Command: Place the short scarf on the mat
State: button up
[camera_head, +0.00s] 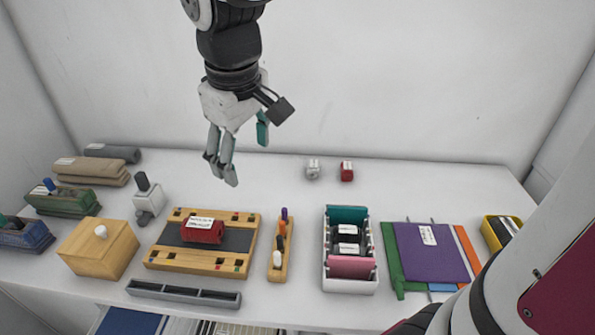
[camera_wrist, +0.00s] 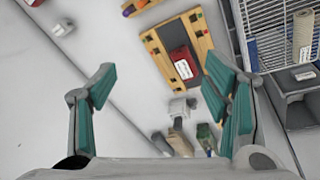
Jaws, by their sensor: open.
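Nothing in view can be surely told as the short scarf. A small red labelled bundle (camera_head: 203,231) lies on the dark grey middle of a wooden-edged board (camera_head: 168,262), which may be the mat; the bundle also shows in the wrist view (camera_wrist: 181,62). Folded or rolled labelled cloth-like pieces, one brown (camera_head: 95,165) and one dark grey (camera_head: 112,152), lie at the back left. A small white piece (camera_head: 313,168) and a small red piece (camera_head: 347,171) stand at the back. My gripper (camera_head: 245,155) is open and empty above the table, behind the board.
A wooden box (camera_head: 98,250) and a grey-handled stamp-like thing (camera_head: 148,200) stand left of the board. A pen holder (camera_head: 277,262), a white tray (camera_head: 349,286) and a purple folder (camera_head: 431,255) are to its right. The table's back middle is mostly clear.

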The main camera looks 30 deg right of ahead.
jog(key=s+d+m+t, duration=0.1)
jog(key=s+d+m, duration=0.1)
jog(key=s, duration=0.5)
jog(key=s+d+r+m+t, duration=0.1)
jog(key=s+d+m, duration=0.2)
jog(key=s, duration=0.5)
jog(key=shift+m+t+y, duration=0.4)
jog(key=shift+r, duration=0.15)
